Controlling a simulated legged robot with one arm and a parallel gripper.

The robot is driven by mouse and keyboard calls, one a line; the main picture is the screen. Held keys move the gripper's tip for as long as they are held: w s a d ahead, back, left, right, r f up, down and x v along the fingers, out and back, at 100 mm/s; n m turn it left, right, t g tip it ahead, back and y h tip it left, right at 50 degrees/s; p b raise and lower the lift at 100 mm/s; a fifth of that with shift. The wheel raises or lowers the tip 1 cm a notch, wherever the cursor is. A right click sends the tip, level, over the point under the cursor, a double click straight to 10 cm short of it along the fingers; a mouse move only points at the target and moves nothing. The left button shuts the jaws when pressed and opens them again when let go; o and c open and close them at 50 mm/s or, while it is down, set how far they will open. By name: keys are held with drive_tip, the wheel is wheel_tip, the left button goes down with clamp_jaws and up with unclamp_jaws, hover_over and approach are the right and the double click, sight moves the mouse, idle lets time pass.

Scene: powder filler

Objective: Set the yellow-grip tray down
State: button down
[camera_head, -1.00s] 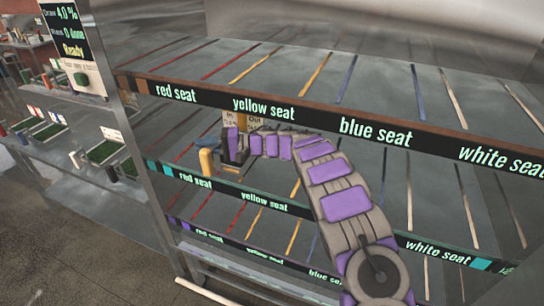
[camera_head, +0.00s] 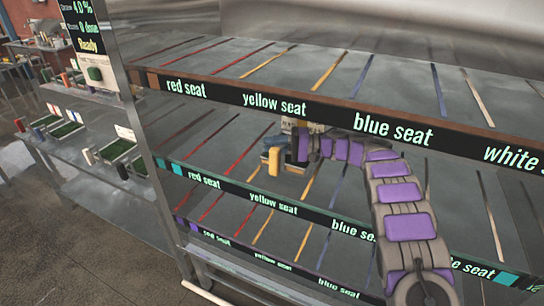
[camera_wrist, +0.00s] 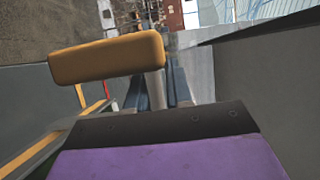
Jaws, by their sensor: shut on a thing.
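The tray's yellow grip (camera_head: 274,161) is upright in the gap between the top and middle shelves, above the middle "yellow seat" label (camera_head: 275,206). In the wrist view the yellow grip (camera_wrist: 108,58) is a rounded bar on a grey post, just ahead of my gripper's dark and purple body. My gripper (camera_head: 298,147) is shut at the grip's right side, with my purple-and-grey arm reaching in from the right. I cannot tell whether the tray touches the shelf.
The top shelf edge (camera_head: 305,110) runs close above my arm. Red, yellow, blue and white lines divide the shelves into seats. A metal upright (camera_head: 135,135) stands at the left. Beyond it, a side counter (camera_head: 70,145) holds several small green trays. The visible middle-shelf seats look empty.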

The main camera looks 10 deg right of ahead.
drive_tip(key=f, duration=0.1)
drive_tip(key=f+b, duration=0.1)
drive_tip(key=f, duration=0.1)
drive_tip(key=shift+a+f, duration=0.1)
drive_tip(key=shift+a, duration=0.25)
drive_tip(key=c, duration=1)
unclamp_jaws()
drive_tip(key=shift+d+f, duration=0.1)
drive_tip(key=shift+d, duration=0.2)
drive_tip(key=shift+a, duration=0.1)
